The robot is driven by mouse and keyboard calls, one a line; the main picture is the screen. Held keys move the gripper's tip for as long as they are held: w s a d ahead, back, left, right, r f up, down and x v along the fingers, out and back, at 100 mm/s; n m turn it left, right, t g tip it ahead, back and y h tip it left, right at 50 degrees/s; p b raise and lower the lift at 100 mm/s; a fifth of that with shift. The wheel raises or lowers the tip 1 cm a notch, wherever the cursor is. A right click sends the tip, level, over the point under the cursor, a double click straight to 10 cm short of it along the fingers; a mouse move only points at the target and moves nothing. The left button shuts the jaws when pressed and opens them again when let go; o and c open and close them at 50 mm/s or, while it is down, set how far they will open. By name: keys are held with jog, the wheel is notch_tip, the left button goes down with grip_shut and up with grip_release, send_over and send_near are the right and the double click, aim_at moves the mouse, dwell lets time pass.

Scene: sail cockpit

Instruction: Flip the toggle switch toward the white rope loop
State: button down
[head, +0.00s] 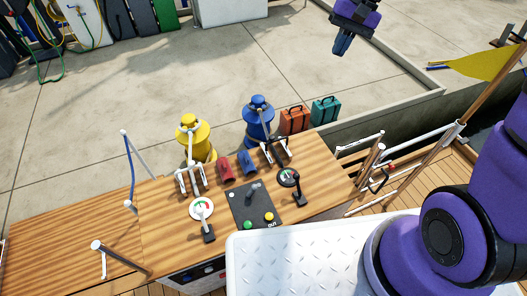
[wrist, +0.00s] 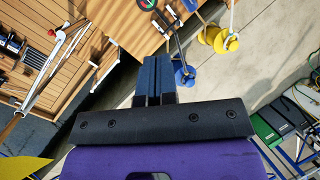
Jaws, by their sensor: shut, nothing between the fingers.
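A dark switch panel (head: 243,213) lies on the wooden console in the head view. A grey toggle-like lever (head: 255,190) stands near its upper edge; which way it leans is hard to tell. I cannot pick out a white rope loop with certainty. My gripper (head: 341,46) is shut and empty, high at the top of the head view, well apart from the panel and beyond the console. In the wrist view its blue fingers (wrist: 154,78) are together, with part of the console top (wrist: 120,35) beyond them. The panel is not clearly seen there.
Levers beside a white gauge (head: 200,206) and a dark gauge (head: 288,176) flank the panel. Orange (head: 295,120) and teal (head: 326,110) cases stand behind. The concrete floor beyond is open.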

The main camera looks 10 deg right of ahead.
jog(key=w+a+f+m+g+y, duration=0.2)
jog(key=w+f, duration=0.3)
jog(key=f, duration=0.7)
jog(key=s+a+f+m+g+y, duration=0.1)
jog(key=a+f, duration=0.1)
jog(key=f, duration=0.9)
jog(key=s+a+f+m+g+y, duration=0.1)
jog(key=a+f+m+y, duration=0.1)
jog(key=f, duration=0.9)
jog(key=s+a+f+m+g+y, duration=0.1)
jog(key=a+f+m+y, duration=0.1)
jog(key=f, duration=0.9)
jog(key=shift+s, duration=0.1)
send_near(252, 192)
jog(key=f, duration=0.2)
jog(key=w+f, duration=0.1)
jog(key=f, duration=0.1)
jog(key=shift+d, duration=0.15)
jog(key=shift+s+a+r, duration=0.2)
jog(key=shift+s+a, duration=0.25)
jog(key=shift+a, duration=0.15)
jog(key=shift+s+a+r, duration=0.2)
jog(key=shift+s+a, duration=0.25)
jog(key=shift+a, duration=0.2)
jog(key=shift+s+a+r, duration=0.2)
jog(key=shift+s+a, duration=0.15)
jog(key=shift+a, duration=0.1)
